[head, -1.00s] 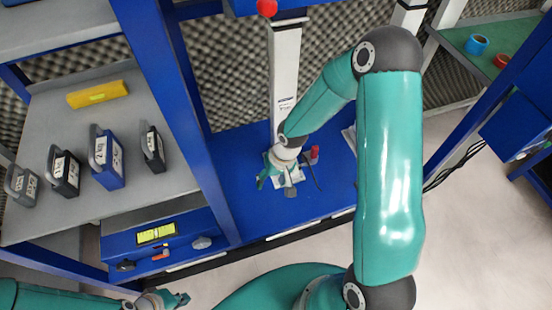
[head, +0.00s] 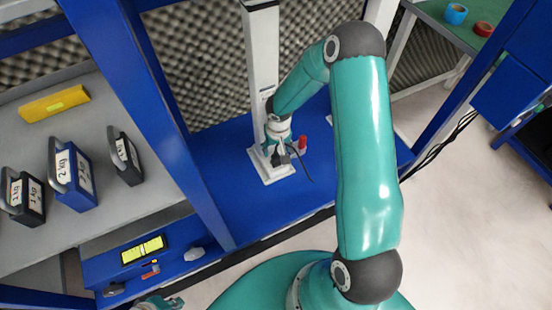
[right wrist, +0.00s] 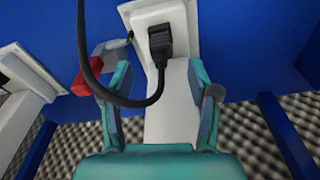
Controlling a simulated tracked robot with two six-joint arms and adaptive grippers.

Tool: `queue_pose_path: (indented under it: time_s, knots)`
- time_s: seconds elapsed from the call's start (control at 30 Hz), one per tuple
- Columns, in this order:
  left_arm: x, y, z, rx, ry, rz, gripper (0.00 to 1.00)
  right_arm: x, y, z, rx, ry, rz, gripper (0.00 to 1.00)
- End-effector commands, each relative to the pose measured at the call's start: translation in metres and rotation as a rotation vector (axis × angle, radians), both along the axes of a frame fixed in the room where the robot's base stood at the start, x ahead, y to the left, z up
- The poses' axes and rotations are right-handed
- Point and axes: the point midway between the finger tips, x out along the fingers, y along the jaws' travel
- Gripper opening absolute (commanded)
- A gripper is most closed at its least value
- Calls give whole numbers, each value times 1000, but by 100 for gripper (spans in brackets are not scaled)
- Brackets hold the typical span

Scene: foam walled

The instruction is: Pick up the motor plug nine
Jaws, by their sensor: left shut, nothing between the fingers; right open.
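The motor plug (right wrist: 160,44), black with a thick black cable, sits in a white fitting (right wrist: 152,15) in the right wrist view. No number is readable on it. The cable loops down across the space between the fingers. My right gripper (right wrist: 160,88) is open, a finger on each side of the cable, with the plug just beyond the fingertips. In the head view my right gripper (head: 278,150) is low over the white base of a post, largely hiding the plug. My left gripper (head: 165,302) is shut and empty at the bottom edge.
A white post (head: 262,70) stands on the blue table (head: 220,180). A red part (right wrist: 86,80) is beside the fitting, left of the fingers. A blue upright (head: 150,110) separates the post from a grey shelf with weights. A panel with a yellow display (head: 143,250) is lower left.

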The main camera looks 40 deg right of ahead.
Motion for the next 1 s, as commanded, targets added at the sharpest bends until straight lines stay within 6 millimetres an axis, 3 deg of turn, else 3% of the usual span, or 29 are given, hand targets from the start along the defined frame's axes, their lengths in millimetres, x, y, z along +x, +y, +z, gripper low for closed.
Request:
queue_pose_path:
  time_s: [0.4, 0.73, 1.0]
  knots:
    - [0, 0, -3, 0, 0, 0, 0, 7, -1, -47, 2, 1, 2, 61]
    - [0, 0, -3, 0, 0, 0, 0, 8, -2, -53, 0, -1, 1, 61]
    - [0, 0, -3, 0, 0, 0, 0, 8, -2, -52, 1, 0, 1, 16]
